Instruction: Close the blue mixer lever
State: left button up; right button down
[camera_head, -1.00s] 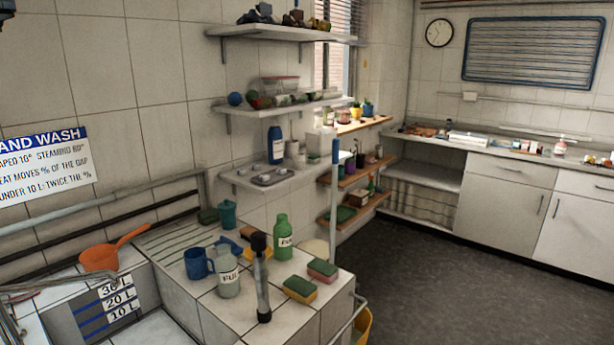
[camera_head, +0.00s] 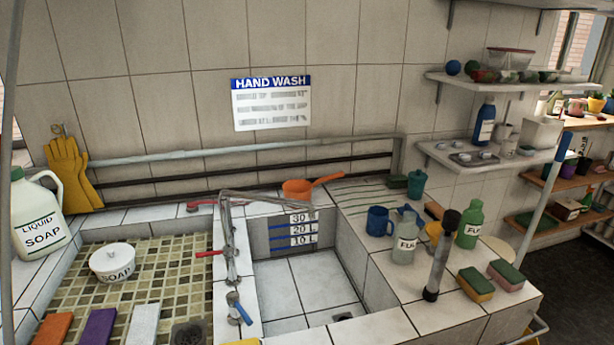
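The blue mixer lever (camera_head: 239,308) is at the near end of the tap pipework on the tiled divider left of the sink basin. A red lever (camera_head: 210,253) sits farther back on the same pipework and points left. The metal spout (camera_head: 270,196) reaches right over the basin (camera_head: 300,283). Neither of my grippers is in view.
Left of the divider, a mosaic-tiled area holds a white soap pot (camera_head: 112,262) and several sponges. An orange scoop (camera_head: 308,187) rests behind the basin. Bottles, a blue mug (camera_head: 380,221) and an upright dark-ended cylinder (camera_head: 440,258) stand on the right counter.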

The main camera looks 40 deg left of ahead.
aim_at(233, 298)
jog(key=u, duration=1.6)
jog(key=k+j+u, duration=0.1)
jog(key=j, duration=0.25)
jog(key=k, duration=0.1)
